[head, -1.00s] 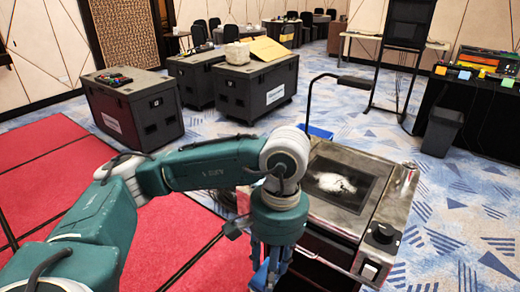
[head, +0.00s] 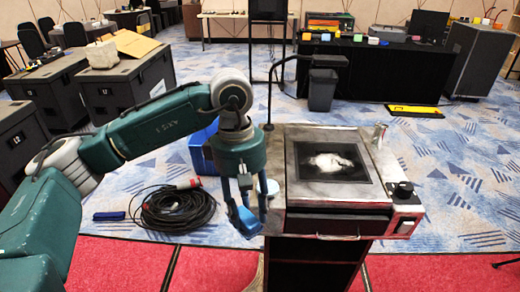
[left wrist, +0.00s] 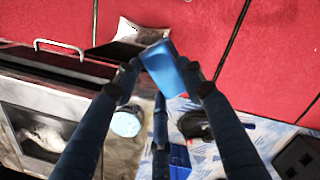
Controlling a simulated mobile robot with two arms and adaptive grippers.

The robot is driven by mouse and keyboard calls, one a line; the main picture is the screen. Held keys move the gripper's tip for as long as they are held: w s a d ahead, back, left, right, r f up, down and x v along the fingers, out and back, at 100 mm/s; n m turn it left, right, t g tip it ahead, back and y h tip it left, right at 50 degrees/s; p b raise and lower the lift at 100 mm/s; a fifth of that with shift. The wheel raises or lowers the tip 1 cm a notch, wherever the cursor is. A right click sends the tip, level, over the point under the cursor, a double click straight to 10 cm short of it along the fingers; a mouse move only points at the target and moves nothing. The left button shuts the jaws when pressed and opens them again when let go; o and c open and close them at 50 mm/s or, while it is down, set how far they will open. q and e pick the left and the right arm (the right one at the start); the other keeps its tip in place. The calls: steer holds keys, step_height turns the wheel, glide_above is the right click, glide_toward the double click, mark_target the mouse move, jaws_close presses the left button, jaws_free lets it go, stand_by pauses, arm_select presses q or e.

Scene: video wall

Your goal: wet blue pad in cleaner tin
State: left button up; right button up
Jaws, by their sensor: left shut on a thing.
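My left gripper (head: 246,203) points down at the left front corner of the metal workstation (head: 305,135). It is shut on a blue pad (head: 241,219), which hangs tilted between its fingers. In the left wrist view the pad (left wrist: 163,70) sits between the fingertips. A round tin (head: 271,187) with a pale blue top is partly hidden behind the gripper at the workstation's left side. The tin also shows in the left wrist view (left wrist: 127,122), beside the fingers and apart from the pad. My right gripper is not in view.
The workstation has a dark glass panel (head: 335,162) with a white patch, a can (head: 379,133) and a black knob (head: 401,189). A black cable coil (head: 172,209) lies on the floor to the left, near a blue crate (head: 201,148). Black cases stand farther left.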

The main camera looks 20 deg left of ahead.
arm_select(q)
steer(key=w+r+n, duration=0.1)
steer(key=w+n, duration=0.1)
steer(key=n, duration=0.1)
steer(key=w+r+n, duration=0.1)
steer(key=w+n, duration=0.2)
steer(key=w+r+n+t, duration=0.1)
steer(key=w+r+n, duration=0.1)
steer(key=n, duration=0.1)
steer(key=shift+w+d+n+b, duration=0.2)
steer(key=shift+d+n+b, duration=0.1)
steer(key=shift+n+b, duration=0.1)
steer(key=w+n+b, duration=0.1)
steer(key=n, duration=0.1)
steer(key=w+n+b, duration=0.1)
steer(key=w+n, duration=0.1)
steer(key=n, duration=0.1)
steer(key=w+f+n+b, duration=0.1)
steer(key=w+n+b, duration=0.1)
steer(key=n, duration=0.1)
steer(key=shift+a+t+y, duration=0.3)
steer(key=shift+a+t, duration=0.05)
steer(key=shift+t, duration=0.05)
steer(key=shift+f+b, duration=0.4)
steer(key=shift+f, duration=0.2)
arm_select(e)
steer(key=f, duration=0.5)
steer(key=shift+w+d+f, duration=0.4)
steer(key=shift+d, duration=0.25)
